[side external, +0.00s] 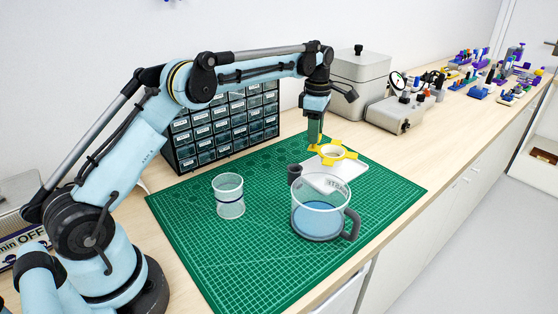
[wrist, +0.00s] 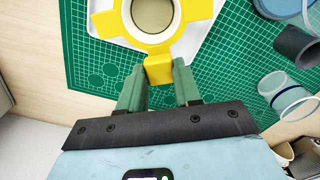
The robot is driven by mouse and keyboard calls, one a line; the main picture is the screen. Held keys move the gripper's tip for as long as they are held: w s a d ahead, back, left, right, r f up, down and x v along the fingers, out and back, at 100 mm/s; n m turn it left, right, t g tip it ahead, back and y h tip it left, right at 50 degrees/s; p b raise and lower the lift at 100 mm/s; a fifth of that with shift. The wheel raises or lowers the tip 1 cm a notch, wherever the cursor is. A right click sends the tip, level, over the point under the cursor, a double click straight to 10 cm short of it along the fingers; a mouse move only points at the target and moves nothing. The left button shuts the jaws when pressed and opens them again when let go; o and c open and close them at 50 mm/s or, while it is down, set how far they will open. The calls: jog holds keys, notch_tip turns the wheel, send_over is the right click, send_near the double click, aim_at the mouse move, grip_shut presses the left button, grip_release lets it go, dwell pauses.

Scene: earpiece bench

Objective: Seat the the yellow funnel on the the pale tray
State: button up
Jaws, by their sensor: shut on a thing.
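The yellow funnel (side external: 343,153) is a ring with tabs around a pale round centre. My gripper (side external: 314,144) is shut on one of its yellow tabs. In the wrist view the green fingers of my gripper (wrist: 158,82) close on both sides of the near tab of the yellow funnel (wrist: 190,31). The pale tray (side external: 353,168) lies on the green mat under and in front of the funnel. In the wrist view the pale tray (wrist: 207,22) shows around the funnel. I cannot tell whether the funnel touches the tray.
A jug with blue liquid (side external: 321,222) stands in front of the tray, hiding part of it. A dark cup (side external: 294,171) stands beside the tray, and a clear cup (side external: 229,200) is farther left. The green mat (side external: 190,245) is bare at front left. A drawer cabinet (side external: 222,130) stands behind.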

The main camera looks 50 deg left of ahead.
jog(key=shift+f, duration=1.2)
jog(key=o, duration=1.1)
